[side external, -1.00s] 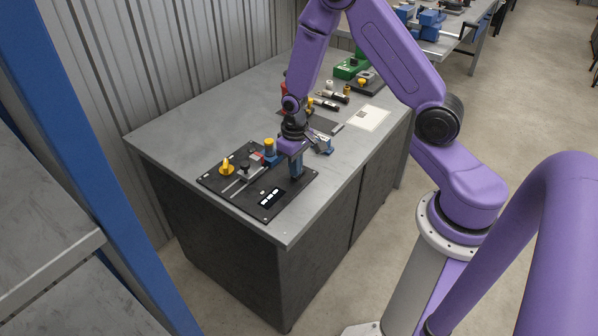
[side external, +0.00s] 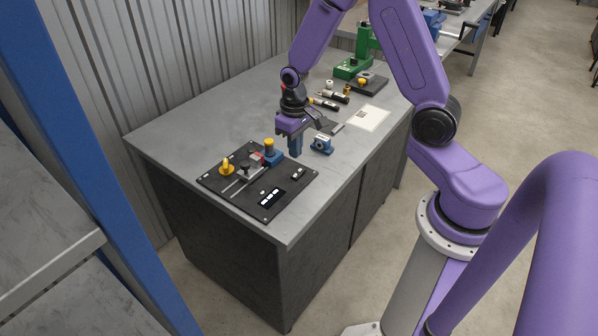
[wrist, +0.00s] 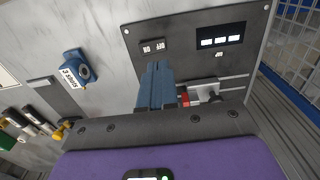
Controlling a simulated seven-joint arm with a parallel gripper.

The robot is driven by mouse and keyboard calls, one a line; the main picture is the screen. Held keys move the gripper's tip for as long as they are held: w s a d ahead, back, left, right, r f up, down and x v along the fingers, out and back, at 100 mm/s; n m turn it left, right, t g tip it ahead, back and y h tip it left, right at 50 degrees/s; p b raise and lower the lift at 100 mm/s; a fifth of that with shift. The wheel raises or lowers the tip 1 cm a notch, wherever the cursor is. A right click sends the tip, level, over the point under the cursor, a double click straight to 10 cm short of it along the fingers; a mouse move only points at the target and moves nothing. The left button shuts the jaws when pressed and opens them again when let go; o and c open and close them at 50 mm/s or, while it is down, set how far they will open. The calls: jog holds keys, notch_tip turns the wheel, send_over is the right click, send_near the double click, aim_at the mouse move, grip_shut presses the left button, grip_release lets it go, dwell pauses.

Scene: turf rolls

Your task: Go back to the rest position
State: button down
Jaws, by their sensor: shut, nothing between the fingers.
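My gripper (side external: 296,150) is shut and empty, held above the workbench (side external: 190,140) near the back edge of the black panel (side external: 222,178). In the wrist view its blue fingers (wrist: 155,85) are together over the panel. The panel carries a yellow knob, a yellow-topped blue part, a slider on rails, a small two-part block and a display with white fields. The panel also shows in the wrist view (wrist: 195,62). A small blue block (side external: 321,144) with a round opening stands on the bench just right of the gripper, apart from it; it also shows in the wrist view (wrist: 75,66).
A white printed sheet (side external: 367,117) lies near the bench's right edge. Several dark cylindrical tools (side external: 325,103) lie behind the gripper. A green stand (side external: 352,66) is at the far end. The corrugated wall (side external: 130,70) runs along the left. The bench's left part is clear.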

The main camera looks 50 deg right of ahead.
jog(key=shift+r, duration=0.15)
jog(key=s+a+r+n, duration=0.6)
jog(key=s+a+r, duration=0.2)
jog(key=s+a, duration=0.1)
jog(key=s+r+n, duration=0.2)
jog(key=s+n, duration=0.1)
jog(key=s, duration=0.5)
jog(key=s+r+n, duration=0.3)
jog(key=s, duration=0.5)
jog(key=shift+r+n, duration=0.2)
jog(key=shift+n, duration=0.1)
